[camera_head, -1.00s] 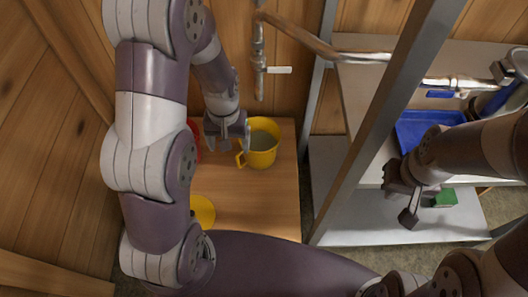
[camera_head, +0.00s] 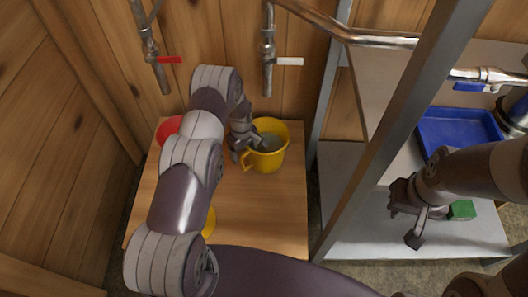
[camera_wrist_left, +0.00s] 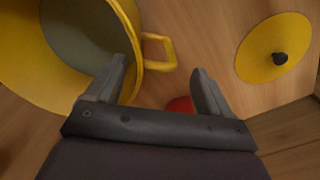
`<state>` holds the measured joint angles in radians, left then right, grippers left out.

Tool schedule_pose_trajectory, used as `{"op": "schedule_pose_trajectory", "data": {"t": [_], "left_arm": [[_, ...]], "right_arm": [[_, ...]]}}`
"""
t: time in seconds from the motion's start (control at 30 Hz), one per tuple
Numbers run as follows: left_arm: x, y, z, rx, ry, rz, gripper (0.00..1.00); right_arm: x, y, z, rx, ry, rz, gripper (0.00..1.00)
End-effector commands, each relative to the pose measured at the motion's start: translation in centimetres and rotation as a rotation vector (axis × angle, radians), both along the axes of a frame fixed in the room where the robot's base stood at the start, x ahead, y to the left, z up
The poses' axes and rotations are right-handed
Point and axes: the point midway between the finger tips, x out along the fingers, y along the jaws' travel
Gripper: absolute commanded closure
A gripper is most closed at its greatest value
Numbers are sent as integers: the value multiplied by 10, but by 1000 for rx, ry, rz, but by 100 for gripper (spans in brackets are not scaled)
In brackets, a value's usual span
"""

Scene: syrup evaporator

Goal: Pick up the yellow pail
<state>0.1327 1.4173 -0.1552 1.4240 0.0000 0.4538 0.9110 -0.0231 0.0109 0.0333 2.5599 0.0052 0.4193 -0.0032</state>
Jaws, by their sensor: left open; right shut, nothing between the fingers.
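The yellow pail (camera_head: 272,161) stands upright on the wooden table, open at the top with greyish contents. In the left wrist view the pail (camera_wrist_left: 105,22) fills the upper left, its handle pointing right. My left gripper (camera_head: 243,148) is open beside the pail's handle side in the head view. In the left wrist view the handle shows between the open fingers (camera_wrist_left: 160,72), and the left finger overlaps the pail's rim; contact cannot be told. My right gripper (camera_head: 415,234) is shut and empty, over the grey shelf at right.
A yellow lid (camera_wrist_left: 258,50) with a dark knob lies on the table (camera_head: 260,215). A red object (camera_head: 168,128) is partly hidden behind my left arm. Taps with red (camera_head: 169,60) and white (camera_head: 289,61) handles hang above. A metal post (camera_head: 400,125) separates table and shelves.

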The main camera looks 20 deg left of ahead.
Motion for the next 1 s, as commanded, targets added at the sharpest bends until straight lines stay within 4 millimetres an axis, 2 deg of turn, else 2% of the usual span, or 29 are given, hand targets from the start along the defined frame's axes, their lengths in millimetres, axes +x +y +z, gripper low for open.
{"op": "schedule_pose_trajectory", "data": {"t": [0.1, 0.2, 0.47, 0.5, 0.57, 0.73, 0.77, 1.0], "left_arm": [[0, -3, -26, 0, 4, -1, 19], [0, -3, -42, -1, 3, -1, 19], [1, -3, -47, 0, 1, -1, 19], [1, -3, -47, 0, 1, -1, 22], [0, -3, -47, 0, 1, -2, 41], [0, -3, -47, -1, 3, -2, 97], [0, -3, -47, -1, 3, -2, 100], [2, -2, -46, 0, -2, -1, 100]], "right_arm": [[0, 0, -4, 0, 0, 0, 100], [0, 0, -6, 0, 0, 0, 100], [0, 0, -6, 0, 0, 0, 100], [0, 0, -6, 0, 0, 0, 100], [0, 0, -6, 0, 0, 0, 100], [0, 0, -6, 0, 0, 0, 100], [0, 0, -6, 0, 0, 0, 100], [0, 0, -6, 0, 0, 0, 100]]}}
